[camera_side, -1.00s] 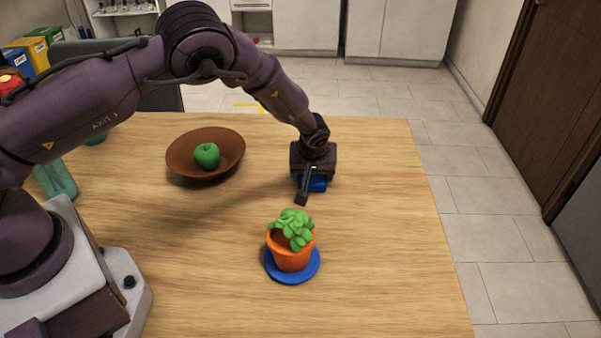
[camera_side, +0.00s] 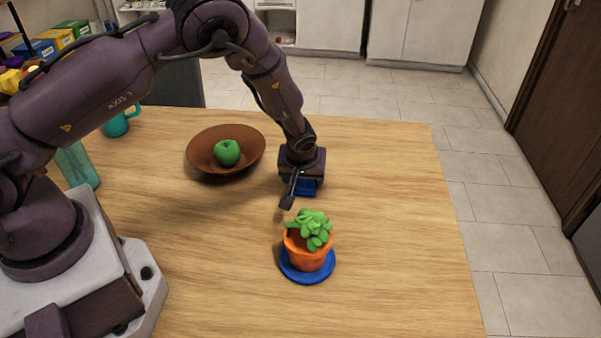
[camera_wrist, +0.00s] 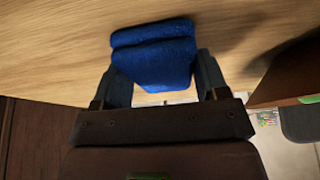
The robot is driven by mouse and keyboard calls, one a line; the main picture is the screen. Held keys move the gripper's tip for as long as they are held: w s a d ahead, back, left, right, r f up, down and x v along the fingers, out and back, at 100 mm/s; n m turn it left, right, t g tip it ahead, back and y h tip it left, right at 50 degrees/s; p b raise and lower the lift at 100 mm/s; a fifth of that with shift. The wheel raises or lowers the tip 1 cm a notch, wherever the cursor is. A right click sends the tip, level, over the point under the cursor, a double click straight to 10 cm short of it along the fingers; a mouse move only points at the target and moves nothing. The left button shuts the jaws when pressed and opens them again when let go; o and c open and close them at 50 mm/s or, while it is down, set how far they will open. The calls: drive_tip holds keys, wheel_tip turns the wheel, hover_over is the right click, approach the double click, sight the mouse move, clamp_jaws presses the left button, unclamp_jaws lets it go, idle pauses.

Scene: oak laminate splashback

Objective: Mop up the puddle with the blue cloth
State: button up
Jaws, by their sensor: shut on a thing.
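The blue cloth (camera_side: 307,188) is a folded pad in my gripper (camera_side: 302,178), seen low over the table between the brown bowl and the potted plant. In the wrist view, the cloth (camera_wrist: 155,55) sits between the two fingers of my gripper (camera_wrist: 163,68), which are shut on it. The cloth is at or close to the wood surface; I cannot tell whether it touches. I cannot make out a puddle in either view; my gripper and the cloth hide part of the tabletop.
The brown bowl (camera_side: 203,160) with a green apple (camera_side: 227,152) stands left of my gripper. An orange pot (camera_side: 307,252) with a green plant stands on a blue saucer (camera_side: 292,275) in front. A teal mug (camera_side: 116,124) and bottle (camera_side: 77,167) are far left. The table's right side is clear.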

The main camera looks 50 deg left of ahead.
sight(330, 188)
drive_tip(key=w+d, duration=0.2)
drive_tip(key=d, duration=0.1)
drive_tip(key=w+d, duration=0.1)
drive_tip(key=d, duration=0.1)
drive_tip(key=shift+w, duration=0.2)
wheel_tip(330, 188, up, 8)
idle(0.5)
idle(0.4)
